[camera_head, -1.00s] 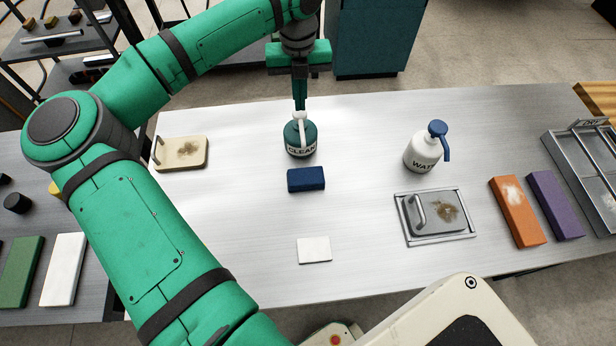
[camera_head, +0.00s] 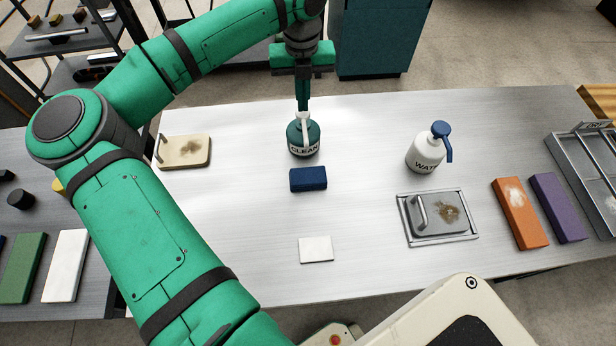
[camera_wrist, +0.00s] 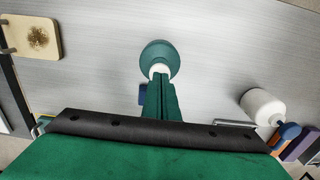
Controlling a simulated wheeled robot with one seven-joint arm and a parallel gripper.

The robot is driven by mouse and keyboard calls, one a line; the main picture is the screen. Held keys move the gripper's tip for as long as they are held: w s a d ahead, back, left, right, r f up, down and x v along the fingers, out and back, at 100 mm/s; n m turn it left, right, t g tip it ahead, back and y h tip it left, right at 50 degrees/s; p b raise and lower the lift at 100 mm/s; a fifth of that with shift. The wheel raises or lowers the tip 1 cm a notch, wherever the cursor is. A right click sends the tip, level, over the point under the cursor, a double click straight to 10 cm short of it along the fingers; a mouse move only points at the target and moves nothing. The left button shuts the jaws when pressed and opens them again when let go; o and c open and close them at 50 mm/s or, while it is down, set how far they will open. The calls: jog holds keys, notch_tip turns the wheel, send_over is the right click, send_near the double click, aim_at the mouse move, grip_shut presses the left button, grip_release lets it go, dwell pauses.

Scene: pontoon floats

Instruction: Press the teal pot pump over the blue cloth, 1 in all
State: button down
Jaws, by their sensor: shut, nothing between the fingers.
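The teal pot pump (camera_head: 303,138), labelled CLEAN and with a white pump head, stands upright on the metal table. The folded blue cloth (camera_head: 308,179) lies just in front of it, apart from the pot. My gripper (camera_head: 302,106) points straight down, shut and empty, with its fingertips at the top of the white pump head. I cannot tell whether they touch it. In the wrist view the closed fingers (camera_wrist: 161,82) overlap the white head of the teal pot (camera_wrist: 159,55), and the blue cloth (camera_wrist: 143,94) is mostly hidden behind them.
A white WATER pump bottle (camera_head: 425,152) stands to the right. A stained plate in a metal frame (camera_head: 438,217), a white square (camera_head: 316,249), a stained beige board (camera_head: 184,151), orange (camera_head: 519,212) and purple (camera_head: 557,207) blocks and a grey tray (camera_head: 583,179) are on the table.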

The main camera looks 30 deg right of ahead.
jog(key=shift+w+f, duration=0.1)
jog(key=shift+f, duration=1.1)
jog(key=shift+a, duration=0.1)
jog(key=shift+r, duration=1.3)
